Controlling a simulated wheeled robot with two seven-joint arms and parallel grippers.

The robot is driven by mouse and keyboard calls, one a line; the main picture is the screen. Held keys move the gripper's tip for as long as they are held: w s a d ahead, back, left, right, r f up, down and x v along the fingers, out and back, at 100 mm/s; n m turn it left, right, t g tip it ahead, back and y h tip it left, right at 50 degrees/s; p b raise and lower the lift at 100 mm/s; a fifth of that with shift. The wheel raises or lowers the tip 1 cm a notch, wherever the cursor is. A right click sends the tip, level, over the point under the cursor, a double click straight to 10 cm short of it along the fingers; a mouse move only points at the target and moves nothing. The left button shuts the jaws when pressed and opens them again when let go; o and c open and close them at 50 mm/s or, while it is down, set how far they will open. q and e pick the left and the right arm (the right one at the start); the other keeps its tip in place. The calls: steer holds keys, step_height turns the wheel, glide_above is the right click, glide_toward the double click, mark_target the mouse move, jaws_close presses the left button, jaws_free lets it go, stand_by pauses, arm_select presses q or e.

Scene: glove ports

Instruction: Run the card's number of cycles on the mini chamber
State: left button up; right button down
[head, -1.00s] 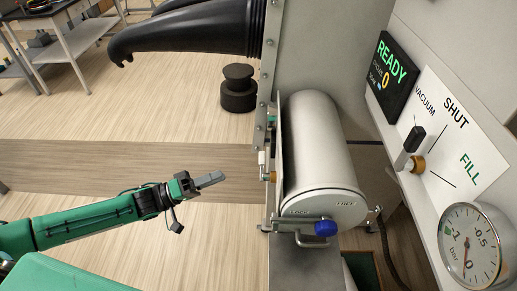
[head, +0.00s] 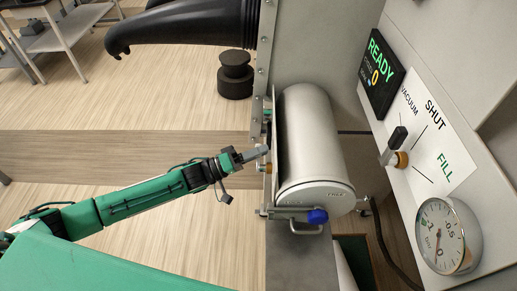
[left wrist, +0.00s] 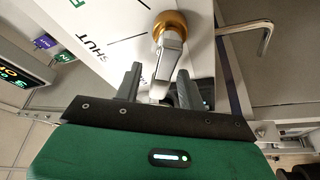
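The mini chamber (head: 312,135) is a pale metal cylinder, its round lid marked FREE and bearing a blue knob (head: 317,216). My left gripper (head: 258,152) is at the left of the chamber's flange in the head view. In the left wrist view its two fingers (left wrist: 158,84) are apart, with a silver lever (left wrist: 169,50) on a brass hub between them. The lever's panel (left wrist: 115,30) reads SHUT. A black-knobbed valve lever (head: 397,139) is on the VACUUM, SHUT, FILL plate (head: 437,142). The display (head: 380,75) reads READY and 0. My right gripper is not in view.
A round gauge (head: 446,236) has its needle low, near 0. A black glove sleeve (head: 180,28) juts out above my left arm. A bent metal rod (left wrist: 250,27) is beside the panel. A black stool-like object (head: 236,75) stands behind.

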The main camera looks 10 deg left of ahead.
arm_select(q)
jaws_close()
